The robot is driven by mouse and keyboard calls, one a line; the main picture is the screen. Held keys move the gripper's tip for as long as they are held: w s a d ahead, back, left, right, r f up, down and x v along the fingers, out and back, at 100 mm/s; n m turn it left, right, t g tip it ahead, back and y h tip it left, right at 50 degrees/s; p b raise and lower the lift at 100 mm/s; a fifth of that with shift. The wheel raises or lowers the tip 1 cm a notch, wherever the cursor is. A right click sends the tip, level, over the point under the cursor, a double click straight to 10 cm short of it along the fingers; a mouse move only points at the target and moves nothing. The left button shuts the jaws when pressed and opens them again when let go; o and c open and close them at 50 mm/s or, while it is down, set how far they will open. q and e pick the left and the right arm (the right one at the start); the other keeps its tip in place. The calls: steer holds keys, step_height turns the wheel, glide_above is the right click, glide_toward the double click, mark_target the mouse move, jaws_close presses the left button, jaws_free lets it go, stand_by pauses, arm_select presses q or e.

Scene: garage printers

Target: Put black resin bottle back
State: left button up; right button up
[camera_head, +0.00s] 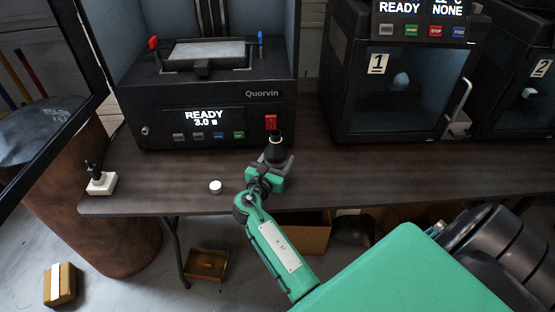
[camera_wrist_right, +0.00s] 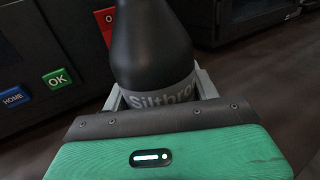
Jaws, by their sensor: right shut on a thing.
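The black resin bottle (camera_head: 275,152) stands upright at the front of the Quorvin printer, below its red button. In the right wrist view the bottle (camera_wrist_right: 152,50) is large and close, with a grey label band reading "Silthro" in part. My right gripper (camera_head: 277,164) is shut on the bottle; its grey fingers (camera_wrist_right: 160,88) sit on both sides of the label. The bottle's base is hidden behind the gripper, so I cannot tell whether it touches the table. A small white cap (camera_head: 215,187) lies on the table left of my right gripper. My left gripper is not in view.
The Quorvin printer (camera_head: 210,105) stands behind the bottle and reads "READY". Printer 1 (camera_head: 385,100) and printer 2 (camera_head: 520,100) stand to the right. A small dark-topped white item (camera_head: 101,184) sits at the table's left corner. The table (camera_head: 350,175) is clear right of the bottle.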

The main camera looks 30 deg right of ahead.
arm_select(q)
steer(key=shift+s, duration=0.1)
arm_select(e)
steer(key=o, duration=1.3)
steer(key=shift+f, duration=0.15)
steer(key=shift+o, duration=0.2)
steer(key=shift+r, duration=0.2)
steer(key=shift+s+a, duration=0.15)
steer(key=shift+a, duration=0.1)
steer(key=p+v, duration=0.2)
steer(key=v, duration=0.3)
steer(key=shift+s+a+r, duration=0.1)
steer(key=shift+s+a, duration=0.05)
steer(key=shift+a, duration=0.15)
steer(key=v, duration=0.4)
steer(key=shift+s+a+p, duration=0.1)
steer(key=shift+a+p, duration=0.1)
steer(key=shift+p, duration=0.2)
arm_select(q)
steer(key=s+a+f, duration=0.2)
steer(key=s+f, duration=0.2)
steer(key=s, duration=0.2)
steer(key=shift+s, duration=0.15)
arm_select(e)
steer(key=shift+s+a, duration=0.35)
steer(key=shift+a, duration=0.25)
